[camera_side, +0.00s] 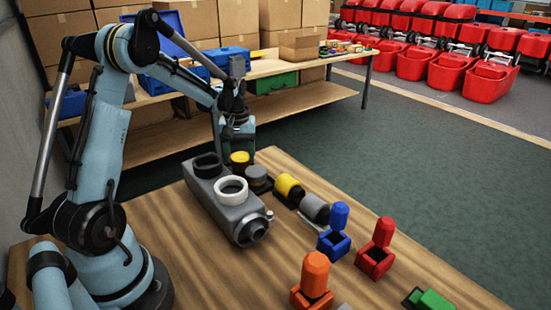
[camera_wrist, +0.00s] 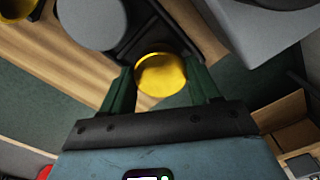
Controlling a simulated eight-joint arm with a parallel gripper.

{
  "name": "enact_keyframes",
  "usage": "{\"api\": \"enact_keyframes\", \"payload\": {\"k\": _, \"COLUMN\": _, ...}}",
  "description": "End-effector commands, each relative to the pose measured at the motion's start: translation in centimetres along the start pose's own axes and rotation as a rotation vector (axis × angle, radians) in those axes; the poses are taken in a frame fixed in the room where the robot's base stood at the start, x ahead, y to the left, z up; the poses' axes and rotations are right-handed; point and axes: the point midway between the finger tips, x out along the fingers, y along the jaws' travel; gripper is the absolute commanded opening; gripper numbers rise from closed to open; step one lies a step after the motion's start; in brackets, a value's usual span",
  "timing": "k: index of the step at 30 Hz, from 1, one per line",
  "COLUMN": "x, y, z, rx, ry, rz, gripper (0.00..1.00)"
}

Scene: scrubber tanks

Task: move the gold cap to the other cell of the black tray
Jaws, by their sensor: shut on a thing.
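The gold cap (camera_side: 240,159) stands at the far side of the grey tank, beside a grey cap (camera_side: 257,173). In the wrist view the gold cap (camera_wrist: 161,74) is between the two green fingers of my gripper (camera_wrist: 160,84), which is shut on it. My gripper (camera_side: 238,143) comes down from above in the side view. The black tray (camera_side: 262,189) shows as a dark edge below the grey cap, and its dark rim (camera_wrist: 143,32) shows in the wrist view. The grey cap (camera_wrist: 90,20) is in the tray's other cell. Whether the gold cap touches the tray floor is unclear.
The grey tank (camera_side: 240,220) with a black ring (camera_side: 207,163) and a white ring (camera_side: 231,186) stands close beside the tray. A yellow cylinder (camera_side: 288,185) and a grey cylinder (camera_side: 315,208) lie to the right.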

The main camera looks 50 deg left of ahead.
Motion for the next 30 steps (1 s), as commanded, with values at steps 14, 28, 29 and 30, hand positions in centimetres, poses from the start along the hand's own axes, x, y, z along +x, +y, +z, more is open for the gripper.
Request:
{"api": "enact_keyframes", "payload": {"k": 14, "x": 0.2, "y": 0.0, "z": 0.0, "rx": 0.0, "ry": 0.0, "rz": 0.0, "gripper": 0.87}}
{"api": "enact_keyframes", "payload": {"k": 28, "x": -5.1, "y": 0.0, "z": 0.0, "rx": 0.0, "ry": 0.0, "rz": 0.0, "gripper": 0.87}}
{"api": "enact_keyframes", "payload": {"k": 29, "x": -5.7, "y": 0.0, "z": 0.0, "rx": 0.0, "ry": 0.0, "rz": 0.0, "gripper": 0.87}}
{"api": "enact_keyframes", "payload": {"k": 30, "x": -6.4, "y": 0.0, "z": 0.1, "rx": 0.0, "ry": 0.0, "rz": 0.0, "gripper": 0.87}}
